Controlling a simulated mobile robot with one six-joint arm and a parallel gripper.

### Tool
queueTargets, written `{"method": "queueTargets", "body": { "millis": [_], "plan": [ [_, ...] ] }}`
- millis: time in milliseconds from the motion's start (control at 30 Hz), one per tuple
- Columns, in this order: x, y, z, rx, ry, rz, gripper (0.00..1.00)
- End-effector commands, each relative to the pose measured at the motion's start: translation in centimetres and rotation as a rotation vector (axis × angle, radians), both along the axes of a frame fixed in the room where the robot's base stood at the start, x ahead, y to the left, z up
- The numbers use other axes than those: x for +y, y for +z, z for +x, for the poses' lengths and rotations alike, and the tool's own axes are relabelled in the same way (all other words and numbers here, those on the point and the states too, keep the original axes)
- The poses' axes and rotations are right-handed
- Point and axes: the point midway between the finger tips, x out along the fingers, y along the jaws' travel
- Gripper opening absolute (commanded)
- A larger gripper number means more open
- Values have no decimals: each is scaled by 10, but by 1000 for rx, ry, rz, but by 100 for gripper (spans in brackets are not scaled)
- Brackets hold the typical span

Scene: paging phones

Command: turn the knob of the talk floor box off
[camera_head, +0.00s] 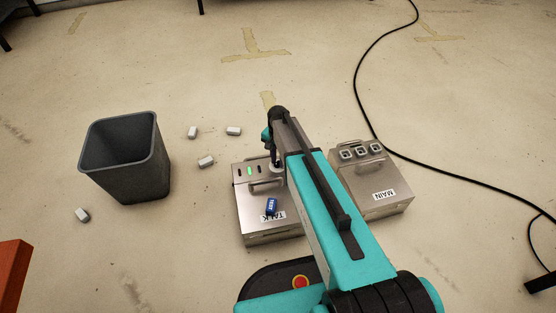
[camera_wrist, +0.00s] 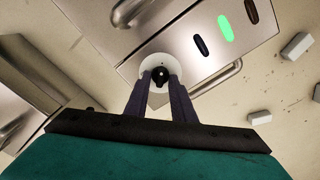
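The talk floor box (camera_head: 262,222) is a steel box left of my arm in the head view, its TALK label partly covered by a small blue object (camera_head: 272,206). Its lid also shows in the wrist view (camera_wrist: 165,40), with a green light (camera_wrist: 225,28) lit between two dark ones. The knob (camera_wrist: 160,72) is black on a white round plate. My gripper (camera_wrist: 160,78) has its two dark fingers close together on either side of the knob, seemingly shut on it. In the head view, my arm partly hides the knob.
The MAIN box (camera_head: 372,185) with several square sockets stands right of my arm. A grey bin (camera_head: 128,160) is at left, and several small white blocks (camera_head: 206,162) lie on the floor. A black cable (camera_head: 360,80) runs along the right.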

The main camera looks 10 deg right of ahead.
Motion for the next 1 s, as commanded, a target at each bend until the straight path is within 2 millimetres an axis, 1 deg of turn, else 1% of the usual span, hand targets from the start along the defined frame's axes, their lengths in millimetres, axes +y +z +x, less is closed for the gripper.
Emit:
{"method": "queueTargets", "body": {
  "millis": [267,467,767,1000],
  "plan": [
    [0,1,0,1,11,-1,0],
    [0,3,0,1,55,0,0],
    [0,5,1,3,209,0,0],
    [1,5,1,3,388,0,0]
  ]
}}
